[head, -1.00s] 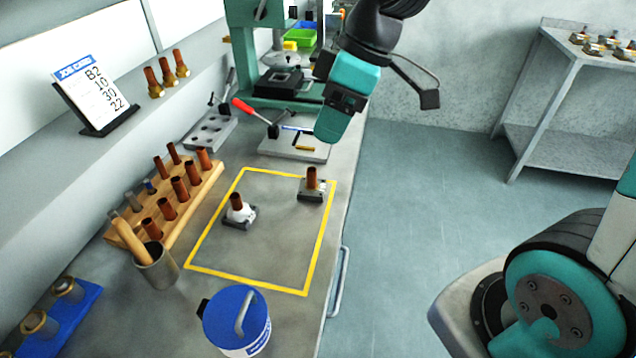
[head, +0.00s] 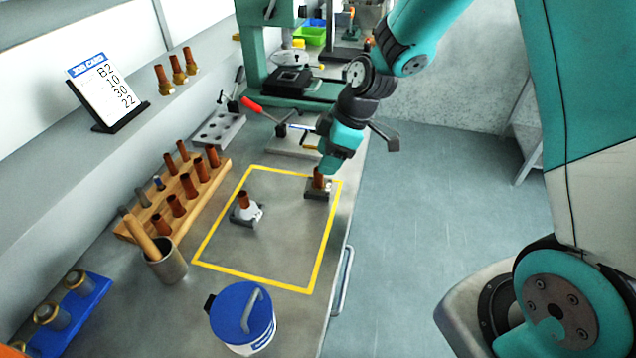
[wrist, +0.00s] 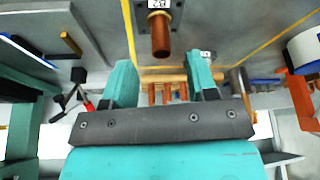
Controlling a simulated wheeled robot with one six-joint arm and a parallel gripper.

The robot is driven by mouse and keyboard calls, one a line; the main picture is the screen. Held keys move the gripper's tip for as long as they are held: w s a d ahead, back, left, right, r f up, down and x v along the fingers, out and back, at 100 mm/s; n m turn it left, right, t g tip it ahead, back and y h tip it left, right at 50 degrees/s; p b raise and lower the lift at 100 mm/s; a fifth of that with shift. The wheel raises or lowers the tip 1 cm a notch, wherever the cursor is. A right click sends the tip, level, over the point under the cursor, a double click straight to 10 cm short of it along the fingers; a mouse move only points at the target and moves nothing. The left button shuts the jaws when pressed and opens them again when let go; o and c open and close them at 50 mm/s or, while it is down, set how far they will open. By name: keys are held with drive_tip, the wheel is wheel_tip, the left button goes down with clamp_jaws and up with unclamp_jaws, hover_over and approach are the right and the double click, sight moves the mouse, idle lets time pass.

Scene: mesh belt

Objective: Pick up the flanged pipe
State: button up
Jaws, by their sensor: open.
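A copper pipe (head: 318,178) stands upright in a grey block at the right side of the yellow outline. In the wrist view this copper pipe (wrist: 161,38) shows a brass flange at its base, beside a numbered tag on the block. My gripper (head: 326,168) is right at this pipe's upper end in the head view, partly covering it. In the wrist view my gripper (wrist: 162,72) is open and empty, with the pipe just beyond the fingertips. A second copper pipe (head: 243,200) stands in a grey block with a white part, left of it.
A wooden rack (head: 170,203) of copper pipes stands left of the outline, with a metal cup (head: 166,264) in front. A blue-lidded tub (head: 243,318) is at the near edge. A red-handled clamp (head: 262,112) stands behind. The outline's near half is clear.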

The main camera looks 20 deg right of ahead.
sight(318, 180)
drive_tip(key=p+x, duration=0.1)
drive_tip(key=x, duration=0.4)
drive_tip(key=shift+f+p, duration=0.15)
drive_tip(key=shift+p, duration=0.15)
clamp_jaws()
